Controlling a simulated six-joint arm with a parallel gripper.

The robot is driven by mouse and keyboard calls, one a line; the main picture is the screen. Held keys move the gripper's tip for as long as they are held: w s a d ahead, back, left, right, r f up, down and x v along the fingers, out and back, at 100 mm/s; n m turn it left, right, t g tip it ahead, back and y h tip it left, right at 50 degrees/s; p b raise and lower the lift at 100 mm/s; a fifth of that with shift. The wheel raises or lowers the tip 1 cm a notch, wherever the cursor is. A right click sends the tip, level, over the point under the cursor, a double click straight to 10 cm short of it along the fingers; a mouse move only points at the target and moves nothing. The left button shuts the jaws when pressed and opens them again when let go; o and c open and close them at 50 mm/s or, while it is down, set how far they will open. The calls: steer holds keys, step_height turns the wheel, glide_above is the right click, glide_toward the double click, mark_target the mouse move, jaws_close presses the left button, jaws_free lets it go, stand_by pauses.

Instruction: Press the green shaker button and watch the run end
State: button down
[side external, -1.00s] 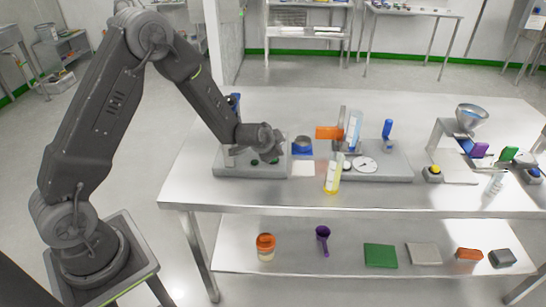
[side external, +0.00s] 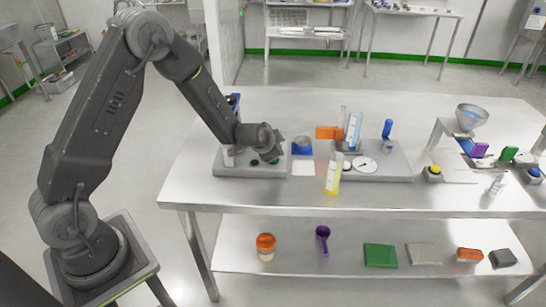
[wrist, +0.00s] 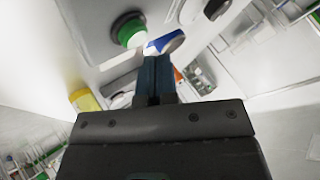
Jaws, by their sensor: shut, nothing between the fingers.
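The shaker (side external: 225,172) is a grey base at the left end of the steel bench, with a white and blue holder at its back left. In the side view, small dark green spots show on the base beneath my gripper (side external: 268,153). My gripper is shut and empty, pointing down over the front right of the base. In the wrist view the closed fingers (wrist: 155,68) end near the button; I cannot tell whether they touch it.
A blue-topped container (side external: 302,146) stands right of the shaker. A funnel stand (side external: 471,117) is far right.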

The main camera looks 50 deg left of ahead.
steer(key=shift+f, duration=0.4)
steer(key=shift+f, duration=0.5)
stand_by(0.8)
steer(key=shift+r, duration=0.9)
steer(key=shift+r, duration=2.55)
